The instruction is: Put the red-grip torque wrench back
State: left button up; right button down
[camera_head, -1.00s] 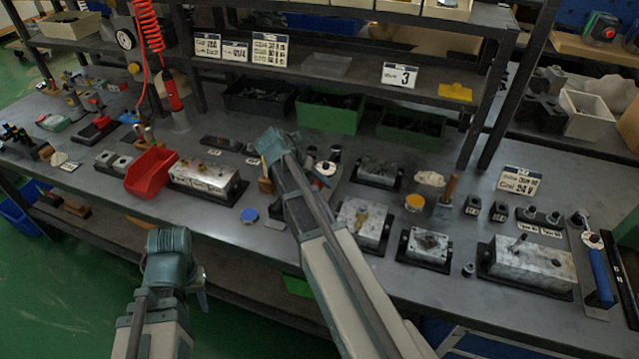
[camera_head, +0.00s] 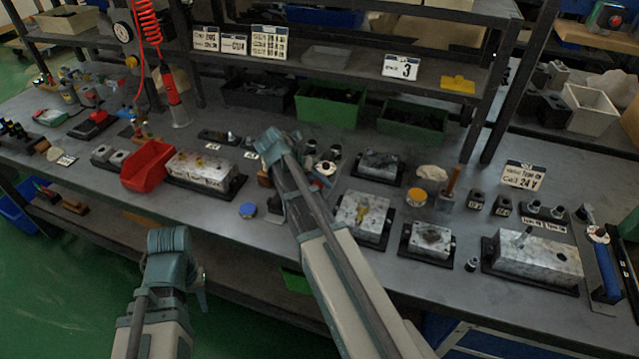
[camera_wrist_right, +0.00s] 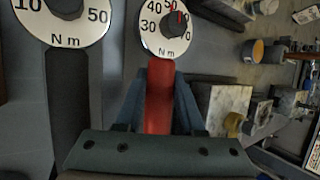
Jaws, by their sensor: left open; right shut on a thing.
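The red-grip torque wrench (camera_wrist_right: 160,90) shows in the right wrist view, its red handle between the fingers of my right gripper (camera_wrist_right: 160,104). Its round white dial, marked N m, lies just beyond the fingertips. My right gripper is shut on this handle. In the head view my right arm hides its own fingers and the red handle. A second torque wrench with a dark grip (camera_wrist_right: 75,105) and a white dial (camera_wrist_right: 66,22) lies to the left in the wrist view, apart from the gripper. My left gripper (camera_head: 190,278) is open and empty, in front of the bench edge.
A blue-grip torque wrench (camera_head: 605,272) lies at the bench's right end. Valve blocks (camera_head: 362,217) stand right of my right arm, and another block (camera_head: 205,172) with a red bin (camera_head: 148,166) stands left.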

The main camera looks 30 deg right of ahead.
jog(key=shift+f, duration=0.1)
jog(key=shift+c, duration=2.2)
grip_release()
jog(key=p+v, duration=1.1)
jog(key=v, duration=0.3)
jog(key=shift+s, duration=0.1)
jog(key=s+a+f+m+y, duration=0.2)
jog(key=s+a+m+y, duration=0.1)
jog(key=s+a+m, duration=0.5)
jog(key=s+a+f+m+y, duration=0.1)
jog(key=s+a+m+y, duration=0.1)
jog(key=s+a+m, duration=0.7)
jog(key=a+m, duration=0.5)
jog(key=m, duration=0.1)
jog(key=shift+s+a+f+t+y, duration=0.2)
jog(key=shift+a+f+t+y, duration=0.05)
jog(key=shift+f+t+y, duration=0.15)
